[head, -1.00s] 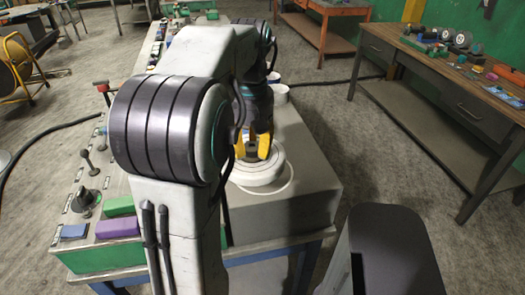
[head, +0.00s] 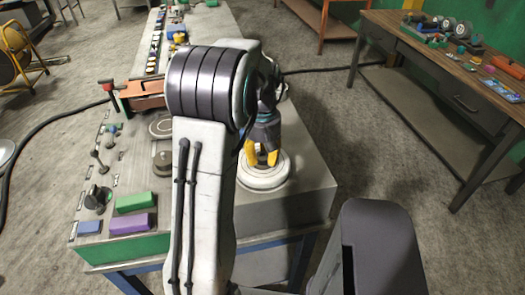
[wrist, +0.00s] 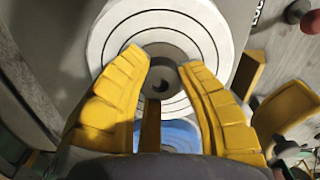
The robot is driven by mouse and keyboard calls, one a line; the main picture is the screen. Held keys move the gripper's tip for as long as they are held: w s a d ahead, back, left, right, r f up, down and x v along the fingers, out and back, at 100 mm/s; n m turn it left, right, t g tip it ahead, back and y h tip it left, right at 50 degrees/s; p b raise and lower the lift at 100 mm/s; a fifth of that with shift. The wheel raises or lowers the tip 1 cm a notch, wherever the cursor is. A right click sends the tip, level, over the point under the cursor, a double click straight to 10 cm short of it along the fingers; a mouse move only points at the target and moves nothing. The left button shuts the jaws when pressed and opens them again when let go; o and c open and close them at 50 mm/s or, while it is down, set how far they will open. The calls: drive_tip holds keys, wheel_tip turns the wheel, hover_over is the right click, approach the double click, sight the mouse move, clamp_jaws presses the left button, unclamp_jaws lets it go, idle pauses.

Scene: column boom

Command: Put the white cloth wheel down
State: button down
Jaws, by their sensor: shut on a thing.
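The white cloth wheel (head: 264,179) is at the right end of the grey bench top, flat side up. In the wrist view it is a white disc (wrist: 108,38) with dark rings and a grey hub with a hole. My gripper (head: 262,160) points down at its middle. In the wrist view my yellow fingers (wrist: 165,75) stand on either side of the hub and are shut on it. I cannot tell whether the wheel's underside touches the surface.
A green block (head: 137,202) and a purple block (head: 132,223) lie at the bench's front left, beside a blue block (head: 89,227). Knobs and levers stand behind them. The grey top (head: 312,195) right of the wheel is clear. A wooden workbench (head: 420,55) stands at right.

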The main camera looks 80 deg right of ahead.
sight(262, 156)
drive_tip(key=shift+f, duration=0.2)
drive_tip(key=shift+f, duration=0.1)
drive_tip(key=c, duration=0.9)
unclamp_jaws()
wheel_tip(262, 156, up, 2)
wheel_tip(262, 156, up, 8)
drive_tip(key=b, duration=0.5)
drive_tip(key=shift+w, duration=0.1)
drive_tip(key=shift+a+r, duration=0.1)
drive_tip(key=shift+r, duration=0.95)
